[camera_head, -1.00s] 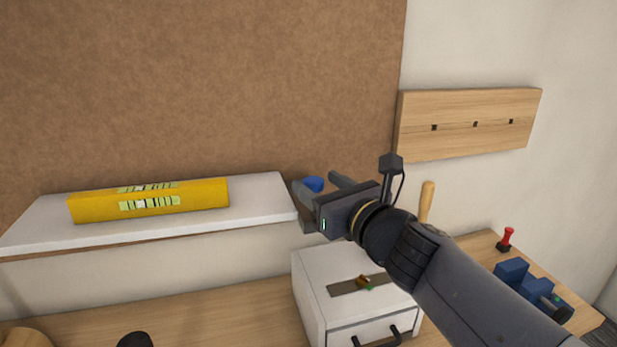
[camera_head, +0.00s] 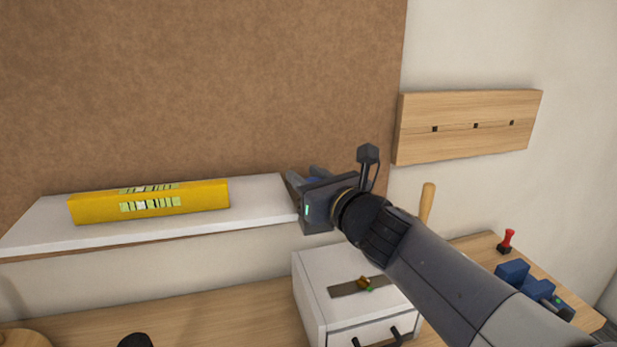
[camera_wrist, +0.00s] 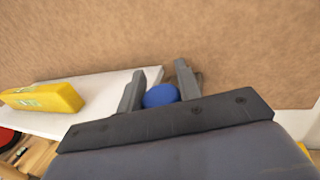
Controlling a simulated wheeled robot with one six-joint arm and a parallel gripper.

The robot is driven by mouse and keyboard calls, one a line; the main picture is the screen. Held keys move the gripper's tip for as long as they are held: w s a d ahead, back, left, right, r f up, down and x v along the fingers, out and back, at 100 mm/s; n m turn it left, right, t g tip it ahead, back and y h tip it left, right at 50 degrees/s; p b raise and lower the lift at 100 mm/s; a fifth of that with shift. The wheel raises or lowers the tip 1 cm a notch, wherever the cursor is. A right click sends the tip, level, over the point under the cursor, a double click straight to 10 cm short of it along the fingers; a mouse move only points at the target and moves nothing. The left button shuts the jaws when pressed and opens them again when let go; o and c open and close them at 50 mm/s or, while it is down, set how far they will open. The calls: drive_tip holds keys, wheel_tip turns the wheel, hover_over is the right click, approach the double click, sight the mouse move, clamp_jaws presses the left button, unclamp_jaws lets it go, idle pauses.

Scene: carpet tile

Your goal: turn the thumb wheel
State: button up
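A round blue knob (camera_wrist: 160,95), which looks like the thumb wheel, is in front of the brown board, just past the right end of the white shelf. In the head view only a sliver of this blue knob (camera_head: 311,181) shows behind my gripper (camera_head: 305,178). In the wrist view my gripper (camera_wrist: 160,80) has one finger on each side of the knob. The knob fills the gap between the fingers, which look closed on its sides. The knob's lower part is hidden by the gripper body.
A yellow spirit level (camera_head: 150,200) lies on the white shelf (camera_head: 262,195) to the left. Below are a white drawer unit (camera_head: 318,292) with a brass piece (camera_head: 363,283) on top. A wooden rack (camera_head: 468,125) and blue vise (camera_head: 530,283) are to the right.

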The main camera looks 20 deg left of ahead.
drive_tip(key=c, duration=0.4)
drive_tip(key=shift+c, duration=0.2)
drive_tip(key=shift+f+m+t+h+b, duration=0.2)
drive_tip(key=shift+m+t+h+b, duration=0.15)
drive_tip(key=shift+b, duration=0.9)
drive_tip(key=shift+f+t+h+b, duration=0.1)
drive_tip(key=shift+t+h+b, duration=0.15)
drive_tip(key=shift+b, duration=0.45)
drive_tip(key=m+b, duration=0.1)
drive_tip(key=b, duration=0.1)
drive_tip(key=t+h+b, duration=0.1)
drive_tip(key=b, duration=0.1)
drive_tip(key=shift+w+f+m+h+b, duration=0.1)
drive_tip(key=shift+f+m+h+b, duration=0.05)
drive_tip(key=shift+m+h+b, duration=0.2)
drive_tip(key=m+t+h+b, duration=0.1)
drive_tip(key=b, duration=0.1)
drive_tip(key=m+t+h+b, duration=0.1)
drive_tip(key=b, duration=0.1)
drive_tip(key=shift+w+d+h, duration=0.1)
drive_tip(key=shift+d+h, duration=0.1)
drive_tip(key=shift+h, duration=0.15)
drive_tip(key=shift+d+r+m+t+h+b, duration=0.1)
drive_tip(key=shift+r+m+t+h+b, duration=0.25)
drive_tip(key=shift+m+h+b, duration=0.5)
drive_tip(key=shift+w+d+h, duration=0.1)
drive_tip(key=shift+h, duration=0.35)
